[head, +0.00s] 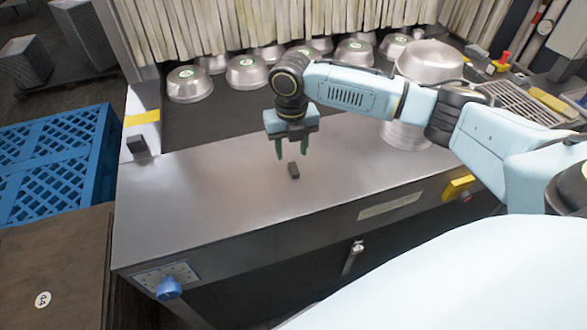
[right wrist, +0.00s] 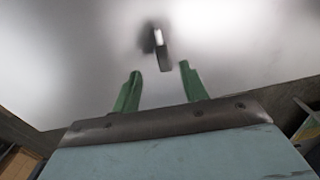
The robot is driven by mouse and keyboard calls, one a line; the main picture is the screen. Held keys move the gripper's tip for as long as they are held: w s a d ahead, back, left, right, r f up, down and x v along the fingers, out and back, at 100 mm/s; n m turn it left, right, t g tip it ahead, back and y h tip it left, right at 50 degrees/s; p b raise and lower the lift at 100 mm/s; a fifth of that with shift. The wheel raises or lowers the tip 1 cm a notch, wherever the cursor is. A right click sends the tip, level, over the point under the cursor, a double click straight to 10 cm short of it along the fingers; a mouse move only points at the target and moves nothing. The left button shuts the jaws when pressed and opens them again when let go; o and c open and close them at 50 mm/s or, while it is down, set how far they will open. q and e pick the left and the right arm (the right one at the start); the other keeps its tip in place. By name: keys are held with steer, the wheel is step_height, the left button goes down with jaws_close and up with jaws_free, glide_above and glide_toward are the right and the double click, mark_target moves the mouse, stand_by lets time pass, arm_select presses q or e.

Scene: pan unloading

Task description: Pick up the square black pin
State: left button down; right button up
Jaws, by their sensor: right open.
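The square black pin (head: 293,170) lies on the bare steel table top, near its front middle. It also shows in the right wrist view (right wrist: 164,58), ahead of the fingertips and between their lines. My right gripper (head: 292,152) points down above the table, just behind and above the pin. Its two green fingers are apart with nothing between them, as the right wrist view (right wrist: 160,75) also shows. The fingers do not touch the pin. My left gripper is not in view.
Several upturned metal pans (head: 246,72) stand on the dark surface behind, below a strip curtain (head: 270,25). More pans (head: 430,62) are stacked partly behind my right arm. A blue crate (head: 55,160) stands at the left. The steel table (head: 190,200) left of the pin is clear.

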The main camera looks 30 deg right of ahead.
mark_target(294, 167)
steer(key=shift+s+d+f, duration=0.1)
steer(key=shift+f, duration=0.7)
step_height(294, 167, down, 3)
steer(key=shift+s+d+f, duration=0.1)
steer(key=shift+f, duration=0.35)
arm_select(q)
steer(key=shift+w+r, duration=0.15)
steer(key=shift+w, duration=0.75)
arm_select(e)
jaws_close()
